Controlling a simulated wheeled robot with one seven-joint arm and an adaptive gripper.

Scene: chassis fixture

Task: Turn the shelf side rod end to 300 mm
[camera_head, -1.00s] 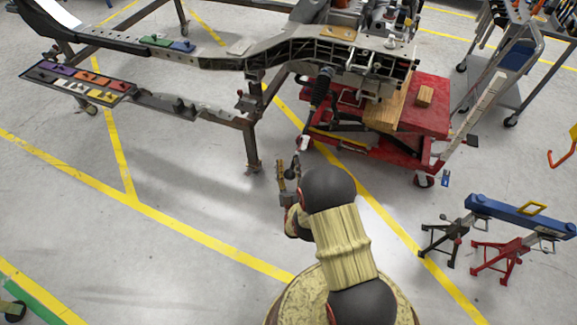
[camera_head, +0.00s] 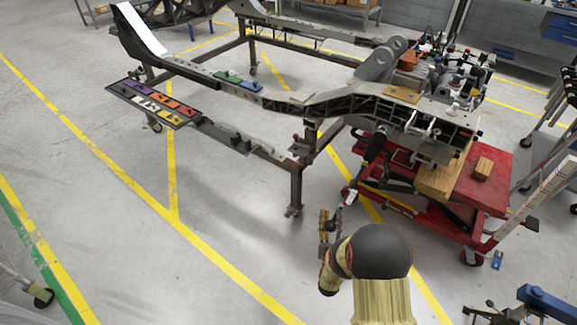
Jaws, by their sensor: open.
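A dark rod-like strut (camera_head: 374,150) hangs at a slant under the front of the chassis frame (camera_head: 400,112). A small white end piece (camera_head: 347,196) shows at its lower end. I cannot tell which part is the shelf side rod end, and no 300 mm marking can be read. A shelf-like tray (camera_head: 115,91) with coloured blocks is fixed along the frame's left side. My gripper (camera_head: 330,218) is low in the middle of the view, below the strut's lower end. It is open and appears empty; my arm hides part of the floor behind it.
A red lift cart (camera_head: 492,195) with wooden blocks (camera_head: 440,182) stands under the frame at the right. A frame leg (camera_head: 296,185) stands left of my gripper. A blue-topped stand (camera_head: 545,300) is at the lower right.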

